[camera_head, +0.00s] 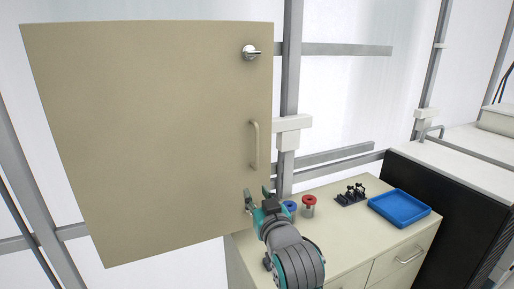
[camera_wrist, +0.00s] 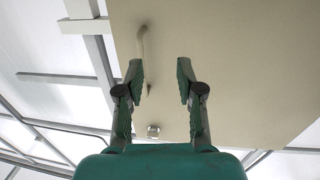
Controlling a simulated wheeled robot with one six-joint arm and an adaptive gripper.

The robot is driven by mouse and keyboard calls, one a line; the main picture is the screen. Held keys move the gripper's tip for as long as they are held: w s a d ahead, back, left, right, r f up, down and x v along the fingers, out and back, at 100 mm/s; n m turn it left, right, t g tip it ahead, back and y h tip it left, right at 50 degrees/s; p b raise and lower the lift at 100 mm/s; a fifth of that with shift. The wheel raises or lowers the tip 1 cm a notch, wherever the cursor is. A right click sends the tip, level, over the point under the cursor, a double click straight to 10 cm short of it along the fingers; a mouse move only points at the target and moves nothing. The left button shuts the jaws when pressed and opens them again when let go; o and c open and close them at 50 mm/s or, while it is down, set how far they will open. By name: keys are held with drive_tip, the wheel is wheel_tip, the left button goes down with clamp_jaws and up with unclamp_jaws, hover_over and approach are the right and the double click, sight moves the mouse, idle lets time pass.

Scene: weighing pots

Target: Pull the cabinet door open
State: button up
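The beige cabinet door (camera_head: 150,130) fills the left of the head view and the right part of the wrist view (camera_wrist: 240,70). Its bar handle (camera_head: 254,145) is upright near the door's right edge, and it also shows in the wrist view (camera_wrist: 142,48) near the left fingertip. A metal knob or latch (camera_head: 250,51) sits above the handle and shows in the wrist view too (camera_wrist: 153,131). My gripper (camera_head: 257,193) is just below the handle in the head view. In the wrist view its fingers (camera_wrist: 160,78) are apart with nothing held. I cannot tell whether the door stands ajar.
A beige counter (camera_head: 350,225) with drawers stands at lower right. On it are a red-topped pot (camera_head: 309,205), a blue-topped pot (camera_head: 290,206), a black rack (camera_head: 351,195) and a blue tray (camera_head: 399,207). Grey metal posts (camera_head: 292,60) stand right of the door.

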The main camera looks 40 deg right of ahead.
drive_tip(key=m+h, duration=0.1)
approach(257, 145)
drive_tip(key=x, duration=1)
drive_tip(key=shift+w+d, duration=0.15)
drive_tip(key=shift+w, duration=0.1)
clamp_jaws()
